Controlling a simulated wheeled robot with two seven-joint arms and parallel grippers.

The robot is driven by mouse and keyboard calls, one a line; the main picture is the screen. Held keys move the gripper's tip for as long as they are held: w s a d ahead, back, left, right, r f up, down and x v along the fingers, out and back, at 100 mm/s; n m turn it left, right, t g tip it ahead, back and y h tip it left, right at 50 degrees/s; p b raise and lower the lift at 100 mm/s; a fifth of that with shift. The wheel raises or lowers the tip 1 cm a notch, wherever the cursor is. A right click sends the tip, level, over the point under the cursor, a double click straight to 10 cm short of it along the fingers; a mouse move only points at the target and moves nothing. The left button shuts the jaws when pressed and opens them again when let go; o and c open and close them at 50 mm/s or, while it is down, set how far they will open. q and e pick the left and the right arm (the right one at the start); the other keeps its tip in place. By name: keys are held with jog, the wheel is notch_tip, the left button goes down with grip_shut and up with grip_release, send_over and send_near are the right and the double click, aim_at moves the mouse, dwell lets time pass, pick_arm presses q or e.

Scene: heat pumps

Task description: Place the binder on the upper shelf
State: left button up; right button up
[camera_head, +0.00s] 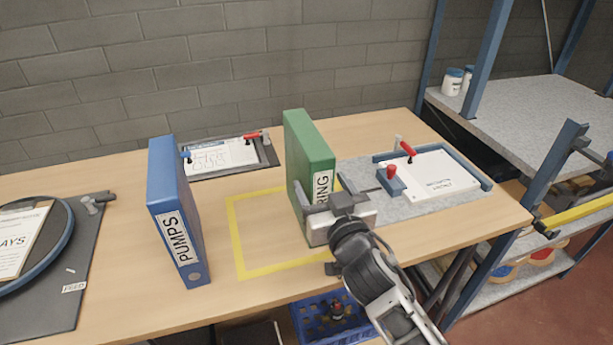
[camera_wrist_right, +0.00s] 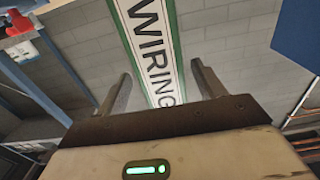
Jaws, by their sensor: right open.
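My right gripper (camera_head: 318,212) is at the lower part of the green binder's spine. In the wrist view its open fingers (camera_wrist_right: 160,88) lie one on each side of the spine, with gaps visible. A grey shelf unit with blue posts stands at the right; its upper shelf (camera_head: 535,115) is visible. My left gripper is out of view.
A grey board (camera_head: 375,205) with papers and red-handled clamps lies right of the green binder. A blue crate (camera_head: 325,325) sits below the table edge.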

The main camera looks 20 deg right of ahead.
jog(key=w, duration=0.4)
jog(key=shift+w+a+p, duration=0.25)
jog(key=shift+p, duration=0.05)
jog(key=shift+c, duration=0.3)
jog(key=c, duration=1)
jog(key=shift+r, duration=0.1)
grip_shut()
